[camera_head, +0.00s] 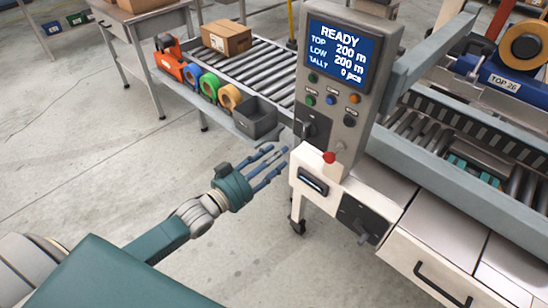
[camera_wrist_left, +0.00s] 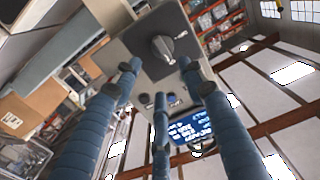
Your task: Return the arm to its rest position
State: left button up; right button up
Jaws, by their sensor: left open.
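My left arm reaches in from the lower left in the head view. Its gripper (camera_head: 272,166) has blue fingers spread apart, open and empty, just left of the white cabinet front of the machine. In the left wrist view the blue fingers of the left gripper (camera_wrist_left: 160,105) are spread, with the control panel (camera_wrist_left: 135,45) and its dark rotary switch beyond them. The control panel (camera_head: 318,108) in the head view has a screen (camera_head: 340,57) reading READY, TOP 200 m, LOW 200 m, TALLY 0 pcs. My right gripper is not in view.
A red button (camera_head: 329,157) tops the white cabinet (camera_head: 315,185), close to the fingers. Behind are a roller conveyor (camera_head: 262,75) with a cardboard box (camera_head: 227,38), several tape rolls (camera_head: 209,84) and a grey bin (camera_head: 255,117). Open floor (camera_head: 90,150) lies left of the arm.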

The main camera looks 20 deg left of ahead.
pick_arm(q)
jog(key=shift+s+a, duration=0.1)
jog(key=shift+s, duration=0.1)
dwell(0.3)
jog(key=s+a+f+n+g+y, duration=0.15)
jog(key=s+f, duration=0.25)
jog(key=f, duration=0.7)
jog(key=s+a+f+g+y, duration=0.2)
jog(key=s+a+f+g, duration=0.15)
jog(key=f, duration=0.85)
jog(key=s+a+f+n+g+y, duration=0.15)
jog(key=s+f, duration=0.35)
jog(key=f, duration=0.6)
jog(key=s+d+f+g+y, duration=0.1)
jog(key=s+f+g, duration=0.3)
jog(key=s+f, duration=0.95)
jog(key=s+d+f+g, duration=0.1)
jog(key=s+d+f, duration=0.1)
jog(key=s, duration=0.5)
jog(key=s+d+f+g, duration=0.1)
jog(key=s+f+g, duration=0.1)
jog(key=s, duration=0.6)
jog(key=s+d+f+m+g, duration=0.1)
jog(key=s+d+f+g, duration=0.1)
jog(key=s, duration=0.5)
jog(key=shift+s+d+f, duration=0.25)
jog(key=shift+d+f, duration=0.05)
jog(key=shift+f, duration=0.35)
jog(key=shift+g, duration=0.25)
